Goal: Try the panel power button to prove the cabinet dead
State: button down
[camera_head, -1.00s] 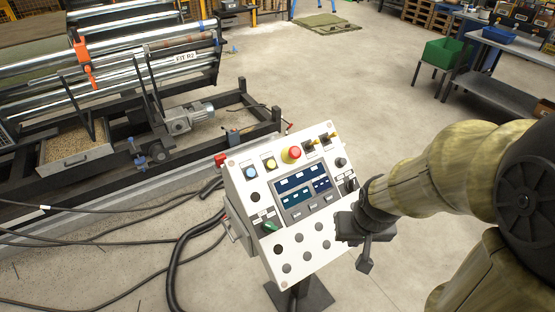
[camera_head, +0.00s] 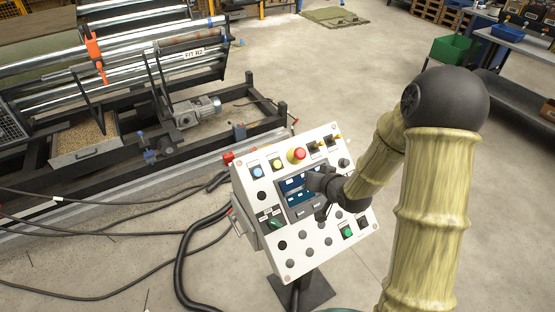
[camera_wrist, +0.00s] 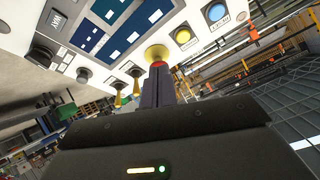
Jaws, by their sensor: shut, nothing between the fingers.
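The white control panel (camera_head: 247,192) stands tilted on a dark pedestal. Its face has a blue lamp (camera_head: 256,171), a yellow lamp (camera_head: 276,164), a red emergency stop (camera_head: 296,154), a screen (camera_head: 297,197), a green selector (camera_head: 275,222) and a green button (camera_head: 347,232). I cannot read which is the power button. My gripper (camera_wrist: 158,68) is shut and empty over the panel, its dark body covering part of the screen in the head view. In the wrist view the fingers overlap the emergency stop's yellow base (camera_wrist: 156,53); contact cannot be told.
A roller machine (camera_head: 150,85) with a motor stands at the left. Black cables (camera_head: 185,245) lie on the floor left of the pedestal. Shelving and a green bin (camera_head: 452,48) are at the back right. Open concrete floor lies behind the panel.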

aim_at(277, 165)
jog(key=w+a+r+m+t+y+p, duration=0.1)
jog(key=w+a+r+t+y, duration=0.1)
jog(key=a+y, duration=0.3)
jog(key=shift+w+a+r+m+t+p, duration=0.15)
jog(key=shift+w+r+m+t+p, duration=0.25)
jog(key=shift+t, duration=0.3)
jog(key=shift+s, duration=0.1)
jog(key=w+a+f+b, duration=0.1)
jog(key=f, duration=0.1)
jog(key=w+f+b, duration=0.1)
jog(key=f, duration=0.1)
jog(key=w+a+f+b, duration=0.1)
jog(key=b, duration=0.1)
jog(key=shift+w+a+f, duration=0.3)
jog(key=shift+w+f, duration=0.05)
jog(key=shift+f, duration=0.05)
jog(key=shift+w+a+f+b, duration=0.3)
jog(key=shift+w+f+b, duration=0.05)
jog(key=shift+w+f, duration=0.1)
dwell(1.0)
jog(key=shift+w+a+f+b, duration=0.15)
jog(key=shift+w+f+b, duration=0.1)
jog(key=shift+b, duration=0.2)
